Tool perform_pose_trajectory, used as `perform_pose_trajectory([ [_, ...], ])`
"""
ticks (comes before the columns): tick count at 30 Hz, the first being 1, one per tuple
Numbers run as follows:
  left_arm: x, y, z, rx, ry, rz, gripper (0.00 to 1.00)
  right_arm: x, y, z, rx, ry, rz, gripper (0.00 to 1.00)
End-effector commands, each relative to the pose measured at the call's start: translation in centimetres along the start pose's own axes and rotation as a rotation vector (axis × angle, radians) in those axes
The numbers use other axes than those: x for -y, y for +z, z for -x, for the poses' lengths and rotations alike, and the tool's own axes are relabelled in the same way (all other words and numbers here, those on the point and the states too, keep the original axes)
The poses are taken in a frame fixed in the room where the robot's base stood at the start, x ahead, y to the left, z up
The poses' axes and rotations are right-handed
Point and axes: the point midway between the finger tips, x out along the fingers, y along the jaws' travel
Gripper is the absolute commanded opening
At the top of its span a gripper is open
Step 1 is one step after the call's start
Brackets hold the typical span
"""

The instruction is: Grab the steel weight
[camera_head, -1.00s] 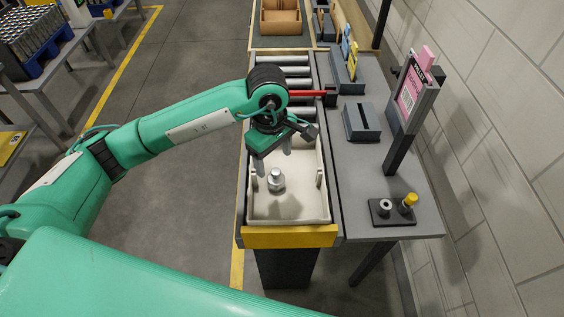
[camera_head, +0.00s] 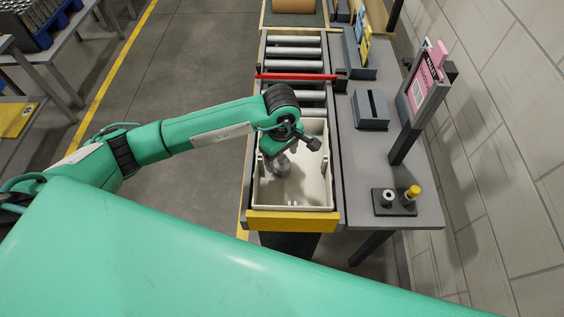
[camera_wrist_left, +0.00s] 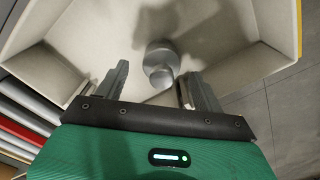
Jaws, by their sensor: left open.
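The steel weight (camera_head: 281,166) is a grey cylinder with a narrower knob. It stands in the white tray (camera_head: 308,193) at the end of the roller conveyor. It also shows in the left wrist view (camera_wrist_left: 160,62), just beyond and between the fingertips. My left gripper (camera_head: 280,155) is over the tray, close to the weight and partly covering it in the head view. In the wrist view the left gripper (camera_wrist_left: 150,80) is open, with its two fingers apart on either side of the knob. My right gripper is not in view.
A red bar (camera_head: 297,76) crosses the rollers behind the tray. On the grey side table stand a dark slotted block (camera_head: 370,109), a pink card stand (camera_head: 420,90) and a small black base (camera_head: 394,203) with two pegs. A wall is at the right.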

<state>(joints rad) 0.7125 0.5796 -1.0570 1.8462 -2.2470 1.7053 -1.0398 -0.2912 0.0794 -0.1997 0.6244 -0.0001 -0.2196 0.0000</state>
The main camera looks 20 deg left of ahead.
Motion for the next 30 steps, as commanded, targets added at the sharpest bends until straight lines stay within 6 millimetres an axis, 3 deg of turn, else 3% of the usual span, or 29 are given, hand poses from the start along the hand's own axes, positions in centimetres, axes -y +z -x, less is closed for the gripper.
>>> perform_pose_trajectory([
  [3,0.2,0.2,-1.1,0.002,-0.005,0.002,0.69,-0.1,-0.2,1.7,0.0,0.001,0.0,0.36],
  [9,0.2,0.3,-3.6,0.002,-0.003,0.001,0.69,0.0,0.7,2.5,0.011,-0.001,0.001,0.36],
  [17,0.1,0.2,-4.0,0.0,0.0,0.0,0.69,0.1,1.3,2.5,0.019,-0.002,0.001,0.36],
  [20,0.1,0.2,-4.0,0.0,0.0,0.0,0.54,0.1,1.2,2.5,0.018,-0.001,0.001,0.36],
  [27,0.1,0.2,-4.0,0.0,0.0,0.0,0.06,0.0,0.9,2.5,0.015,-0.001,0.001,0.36],
  [30,0.1,0.2,-3.9,0.0,0.002,0.0,0.0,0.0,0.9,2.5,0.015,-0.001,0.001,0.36],
])
